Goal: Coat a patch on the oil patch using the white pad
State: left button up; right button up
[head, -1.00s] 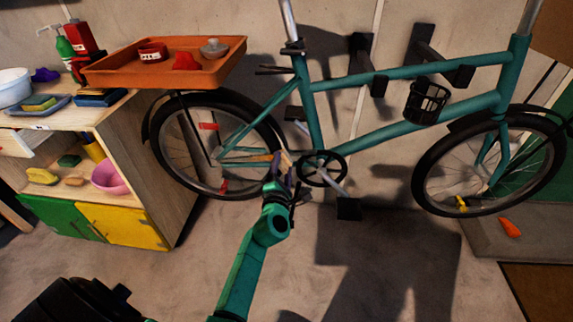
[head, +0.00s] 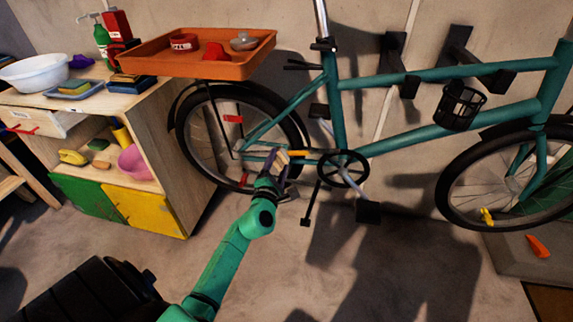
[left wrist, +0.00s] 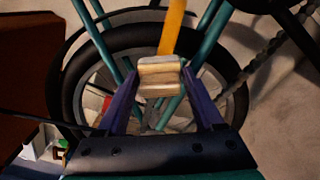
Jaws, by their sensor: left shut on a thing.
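My left gripper (head: 278,160) is in front of the teal bicycle's rear wheel, left of the chainring. In the left wrist view its two purple fingers (left wrist: 160,92) are shut on a small cream-white pad (left wrist: 158,76). A yellow-orange strip (left wrist: 174,28) runs up from behind the pad; whether it belongs to the pad is unclear. The pad shows only as a small pale spot in the head view. I cannot make out an oil patch in either view. My right gripper is not in view.
The teal bicycle (head: 336,110) spans the wall ahead. An orange tray (head: 150,66) with several items juts out beside a wooden cabinet (head: 175,150) on the left. A white basin (head: 35,75) stands on the cabinet. The floor (head: 330,285) in front is open, with dark shadows.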

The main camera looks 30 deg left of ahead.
pick_arm(q)
jog(key=a, duration=0.1)
jog(key=s+a+f+b, duration=0.1)
jog(key=a, duration=0.1)
jog(key=a+b, duration=0.1)
jog(key=a, duration=0.1)
jog(key=shift+s+a+f, duration=0.1)
jog(key=shift+s+f, duration=0.1)
jog(key=shift+s, duration=0.2)
jog(key=shift+s+a, duration=0.15)
jog(key=shift+a, duration=0.3)
jog(key=shift+r, duration=0.1)
jog(key=shift+s+d, duration=0.15)
jog(key=shift+s, duration=0.25)
jog(key=shift+p+v, duration=0.6)
jog(key=shift+v, duration=1.95)
